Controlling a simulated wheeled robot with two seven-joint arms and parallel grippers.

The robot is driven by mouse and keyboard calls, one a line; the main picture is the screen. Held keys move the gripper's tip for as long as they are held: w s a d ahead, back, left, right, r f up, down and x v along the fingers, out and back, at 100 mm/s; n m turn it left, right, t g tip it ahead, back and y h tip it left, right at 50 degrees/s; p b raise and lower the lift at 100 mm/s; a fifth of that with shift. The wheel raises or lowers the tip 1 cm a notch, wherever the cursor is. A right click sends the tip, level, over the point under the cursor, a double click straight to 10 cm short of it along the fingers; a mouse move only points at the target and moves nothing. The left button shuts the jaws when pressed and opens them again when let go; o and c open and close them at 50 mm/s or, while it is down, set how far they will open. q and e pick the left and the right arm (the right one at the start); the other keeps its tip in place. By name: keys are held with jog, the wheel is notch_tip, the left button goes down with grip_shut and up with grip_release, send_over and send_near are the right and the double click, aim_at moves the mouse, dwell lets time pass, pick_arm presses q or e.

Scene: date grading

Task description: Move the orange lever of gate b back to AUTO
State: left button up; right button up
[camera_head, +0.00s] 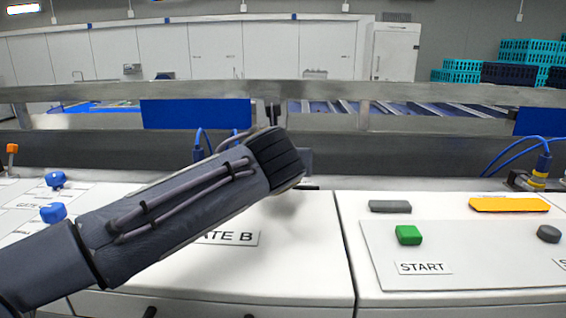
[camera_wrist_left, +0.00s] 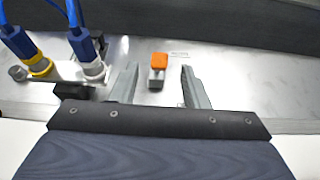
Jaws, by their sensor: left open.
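The GATE B label (camera_head: 228,238) is on a white console in the head view, partly covered by my left arm. In the left wrist view an orange lever (camera_wrist_left: 158,61) on a small pale mount stands on a grey metal surface. My left gripper (camera_wrist_left: 160,69) is open, with one finger on each side of the lever and visible gaps to both. I cannot tell the fingertips' height relative to the lever. In the head view my own wrist hides this lever and the gripper's fingers. A small label (camera_wrist_left: 180,54) beside the lever is too blurred to read. My right gripper is out of view.
Blue connectors with cables (camera_wrist_left: 86,50) stand left of the gripper in the wrist view. Another orange-topped lever (camera_head: 12,148) and blue knobs (camera_head: 54,212) are at the far left. The right panel (camera_head: 470,280) carries a green START button (camera_head: 408,235). A metal rail (camera_head: 430,93) runs behind.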

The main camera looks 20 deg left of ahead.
pick_arm(q)
jog(key=x, duration=0.6)
jog(key=shift+p, duration=0.35)
jog(key=shift+c, duration=0.3)
grip_shut()
